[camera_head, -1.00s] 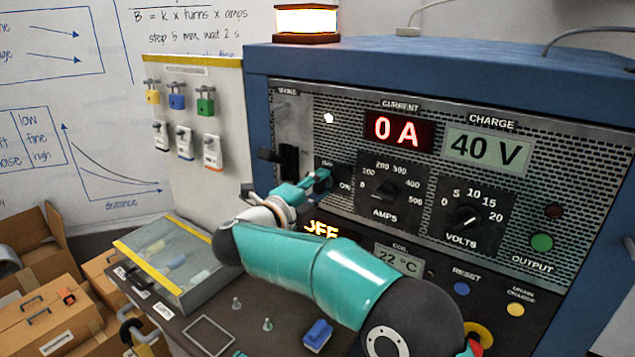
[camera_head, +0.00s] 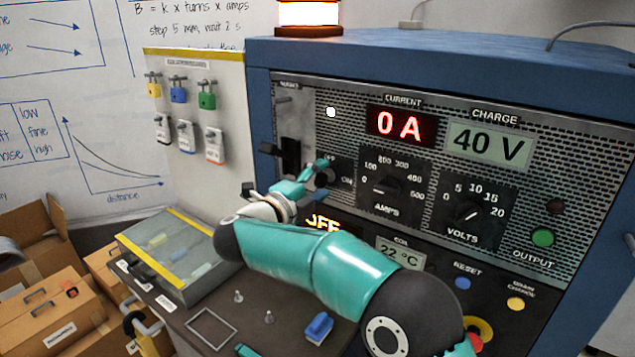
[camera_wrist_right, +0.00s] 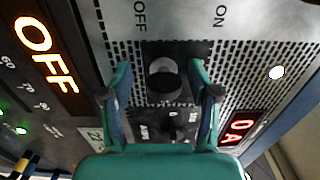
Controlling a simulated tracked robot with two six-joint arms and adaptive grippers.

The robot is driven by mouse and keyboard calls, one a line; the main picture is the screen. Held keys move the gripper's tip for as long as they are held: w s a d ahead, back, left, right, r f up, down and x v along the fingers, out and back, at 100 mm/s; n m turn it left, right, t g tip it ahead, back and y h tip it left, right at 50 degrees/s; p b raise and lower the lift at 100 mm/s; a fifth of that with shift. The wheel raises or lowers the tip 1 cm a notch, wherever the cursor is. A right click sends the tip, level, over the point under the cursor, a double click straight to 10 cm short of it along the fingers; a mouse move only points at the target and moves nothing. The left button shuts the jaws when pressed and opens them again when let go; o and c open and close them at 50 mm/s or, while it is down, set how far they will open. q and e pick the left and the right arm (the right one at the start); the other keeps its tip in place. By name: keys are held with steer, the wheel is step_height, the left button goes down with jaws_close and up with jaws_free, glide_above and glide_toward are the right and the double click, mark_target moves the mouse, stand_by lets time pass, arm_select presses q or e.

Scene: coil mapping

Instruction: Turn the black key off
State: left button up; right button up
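The black key (camera_wrist_right: 163,82) sits on a dark square plate on the machine front, between the spread fingers of my right gripper (camera_wrist_right: 162,90) in the right wrist view. A gap shows on both sides of it, so the gripper is open around it and not clamped. In the head view my right gripper (camera_head: 312,180) is at the key's plate, where OFF and ON labels show; its fingers partly cover the key. The display (camera_head: 325,222) below reads OFF. A small teal tip (camera_head: 243,350) at the bottom edge may be my left gripper; its fingers are not readable.
The current display (camera_head: 398,124) reads 0 A; the charge display (camera_head: 488,149) reads 40 V. The amps knob (camera_head: 386,184) and volts knob (camera_head: 468,211) are right of the key. A black lever switch (camera_head: 290,155) is close on its left. A clear-lidded box (camera_head: 175,262) stands on the bench.

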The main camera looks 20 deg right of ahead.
steer(key=shift+r, duration=0.1)
steer(key=v, duration=1.2)
steer(key=shift+d, duration=0.1)
